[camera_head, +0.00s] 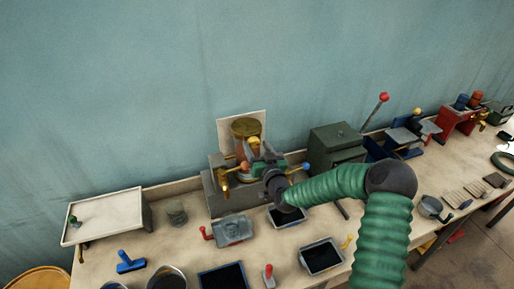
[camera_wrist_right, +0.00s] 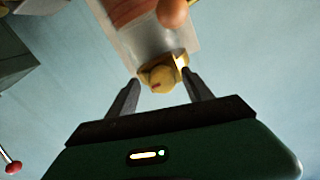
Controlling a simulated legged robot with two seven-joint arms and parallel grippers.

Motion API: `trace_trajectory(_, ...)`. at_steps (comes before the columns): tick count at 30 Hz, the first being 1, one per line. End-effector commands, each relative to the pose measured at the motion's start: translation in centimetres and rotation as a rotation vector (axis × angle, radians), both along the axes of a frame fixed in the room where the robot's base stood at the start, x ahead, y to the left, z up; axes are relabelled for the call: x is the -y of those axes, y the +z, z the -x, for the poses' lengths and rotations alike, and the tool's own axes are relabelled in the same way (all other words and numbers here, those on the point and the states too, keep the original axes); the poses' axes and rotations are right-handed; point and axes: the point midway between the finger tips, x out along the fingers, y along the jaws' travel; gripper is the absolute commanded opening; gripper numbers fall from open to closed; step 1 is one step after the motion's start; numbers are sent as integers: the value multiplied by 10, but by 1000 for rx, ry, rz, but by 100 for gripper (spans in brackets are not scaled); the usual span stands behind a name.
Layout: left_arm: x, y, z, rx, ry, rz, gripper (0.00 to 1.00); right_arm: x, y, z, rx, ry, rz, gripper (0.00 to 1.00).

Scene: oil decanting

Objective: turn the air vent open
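The air vent appears to be the small brass-yellow knob (camera_wrist_right: 160,76) with a red mark, on the drum's end in the right wrist view. In the head view, a yellow fitting (camera_head: 254,142) shows just above my right gripper. My right gripper (camera_wrist_right: 161,78) is open, with its two dark fingertips on either side of the knob. Whether they touch it I cannot tell. In the head view my right gripper (camera_head: 262,153) is in front of the orange-brown drum (camera_head: 240,150) and hides part of it. My left gripper is not in view.
A grey block stand (camera_head: 215,197) is under the drum. A blue-ended handle (camera_head: 303,167) and a green box (camera_head: 336,148) are just right of the gripper. Trays, including a black-lined one (camera_head: 321,257), lie in front. A white tray (camera_head: 108,215) stands left.

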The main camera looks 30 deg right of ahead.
Motion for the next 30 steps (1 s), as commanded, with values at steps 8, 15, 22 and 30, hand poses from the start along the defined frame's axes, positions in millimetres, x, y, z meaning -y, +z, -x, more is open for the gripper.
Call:
trace_trajectory(8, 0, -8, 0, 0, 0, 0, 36, -4, -2, 14, -1, 1, 2, 59)
trace_trajectory(15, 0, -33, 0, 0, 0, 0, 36, -18, -6, 78, -2, -1, 5, 59)
trace_trajectory(22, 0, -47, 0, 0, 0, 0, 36, -31, -5, 141, -3, -2, 2, 59)
trace_trajectory(30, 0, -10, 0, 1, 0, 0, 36, -37, 0, 162, -4, 0, -3, 59)
